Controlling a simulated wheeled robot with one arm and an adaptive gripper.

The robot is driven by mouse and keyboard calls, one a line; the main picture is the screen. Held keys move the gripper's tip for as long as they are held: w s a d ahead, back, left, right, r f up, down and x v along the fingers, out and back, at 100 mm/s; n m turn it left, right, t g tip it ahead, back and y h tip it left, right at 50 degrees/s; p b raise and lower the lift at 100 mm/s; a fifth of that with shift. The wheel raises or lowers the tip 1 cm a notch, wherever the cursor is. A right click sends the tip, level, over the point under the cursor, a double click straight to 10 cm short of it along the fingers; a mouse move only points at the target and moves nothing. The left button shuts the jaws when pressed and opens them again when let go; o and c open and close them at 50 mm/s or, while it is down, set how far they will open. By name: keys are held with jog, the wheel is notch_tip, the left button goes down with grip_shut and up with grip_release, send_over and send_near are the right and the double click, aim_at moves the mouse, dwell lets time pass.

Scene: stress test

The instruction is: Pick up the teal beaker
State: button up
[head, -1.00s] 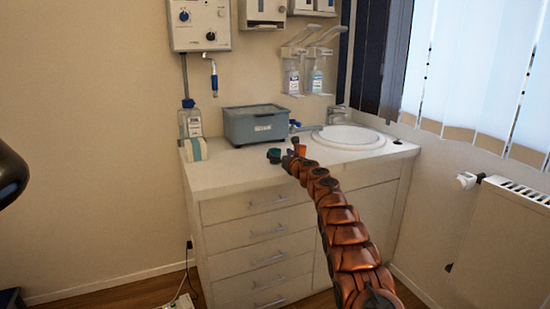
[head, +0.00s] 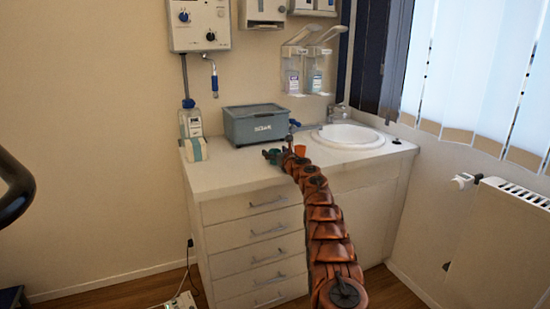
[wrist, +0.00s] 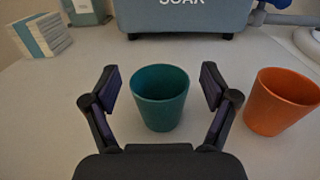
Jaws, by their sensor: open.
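The teal beaker (wrist: 160,105) stands upright on the white counter in the wrist view, between the two open fingers of my gripper (wrist: 160,88). A gap shows on each side of it, so the fingers do not seem to touch it. In the head view the teal beaker (head: 275,155) is small and partly hidden by my gripper (head: 274,157) at the end of my copper-coloured arm.
An orange beaker (wrist: 280,102) stands close to the right finger; it also shows in the head view (head: 299,150). A grey-blue box (head: 256,126) stands behind. A sink (head: 348,136) is at the right. A small striped box (wrist: 40,35) is at the back left.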

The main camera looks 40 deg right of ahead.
jog(key=shift+c, duration=0.3)
jog(key=c, duration=1.1)
jog(key=shift+c, duration=0.2)
jog(key=shift+w+r, duration=0.1)
jog(key=shift+r, duration=1.65)
jog(key=shift+a, duration=0.1)
